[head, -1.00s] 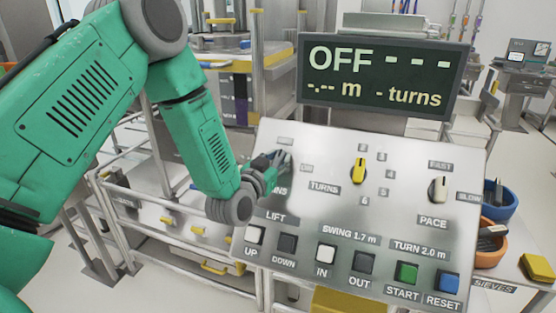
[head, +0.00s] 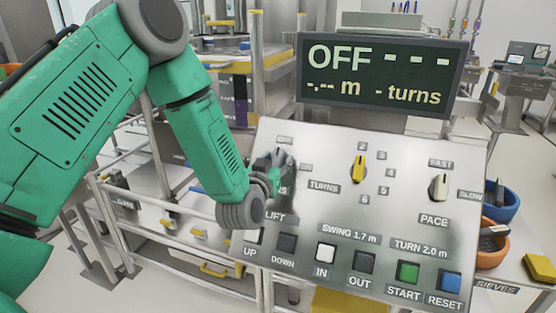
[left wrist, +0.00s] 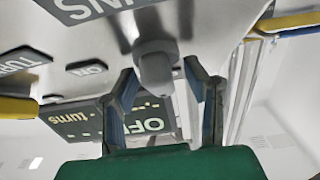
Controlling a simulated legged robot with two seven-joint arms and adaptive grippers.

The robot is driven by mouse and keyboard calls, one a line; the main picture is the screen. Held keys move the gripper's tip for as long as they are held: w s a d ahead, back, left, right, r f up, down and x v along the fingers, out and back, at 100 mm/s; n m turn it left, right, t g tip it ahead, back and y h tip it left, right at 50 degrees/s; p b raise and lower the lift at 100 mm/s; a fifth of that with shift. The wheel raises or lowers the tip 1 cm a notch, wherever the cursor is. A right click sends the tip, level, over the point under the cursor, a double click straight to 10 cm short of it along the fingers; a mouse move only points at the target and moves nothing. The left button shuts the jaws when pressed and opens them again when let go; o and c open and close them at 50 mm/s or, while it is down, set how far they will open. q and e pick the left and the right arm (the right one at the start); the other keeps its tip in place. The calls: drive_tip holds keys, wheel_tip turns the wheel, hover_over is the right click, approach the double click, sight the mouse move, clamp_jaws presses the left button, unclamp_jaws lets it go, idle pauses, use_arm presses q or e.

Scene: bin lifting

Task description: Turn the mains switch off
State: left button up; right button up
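The mains switch is a grey knob (left wrist: 155,62) on the sloping control panel (head: 400,215). In the left wrist view it stands between the two fingers of my left gripper (left wrist: 165,85), with a small gap showing beside the fingers. In the head view my left gripper (head: 282,162) is at the panel's upper left and hides most of the switch. The display (head: 385,78) reads OFF with dashes; it also shows upside down in the left wrist view (left wrist: 85,125). An ON label (left wrist: 88,68) lies beside the knob. My right gripper is not in view.
The panel also carries a yellow TURNS knob (head: 358,168), a white PACE knob (head: 439,187) and a row of push buttons, with the white UP button (head: 253,237) just below my left wrist. Blue (head: 499,201) and orange (head: 492,247) bowls stand to the right.

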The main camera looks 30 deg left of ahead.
use_arm(q)
drive_tip(key=v, duration=1.2)
drive_tip(key=shift+f, duration=0.15)
